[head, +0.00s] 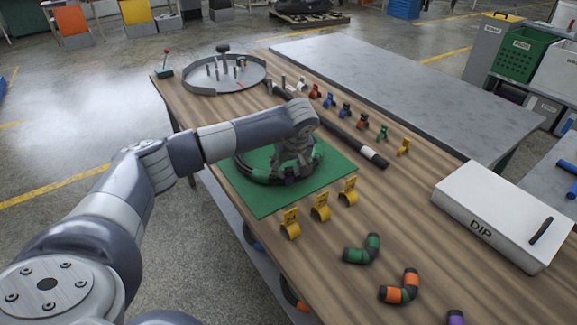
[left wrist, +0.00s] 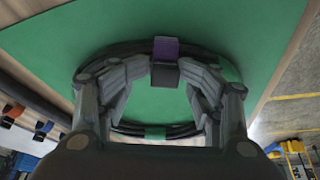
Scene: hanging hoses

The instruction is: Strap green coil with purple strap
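The coil, a dark hose with green bands, lies on a green mat on the wooden table in the head view (head: 252,172). In the left wrist view the coil (left wrist: 118,50) runs behind my fingers, with a green band (left wrist: 155,132) on its near side. My left gripper (head: 292,172) is over the coil; in the wrist view its fingertips (left wrist: 165,72) close on the dark block of the purple strap. The purple strap (left wrist: 166,47) sits at the coil's far side in that view. Whether it goes fully round the hose is hidden. My right gripper is not in view.
Several yellow clips (head: 320,207) stand beside the mat. Green (head: 362,249) and orange (head: 400,288) elbow pieces lie nearer. A white DIP box (head: 500,215) is at the right. A dark rod (head: 355,143) lies behind the mat, and a round grey tray (head: 225,75) stands at the far end.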

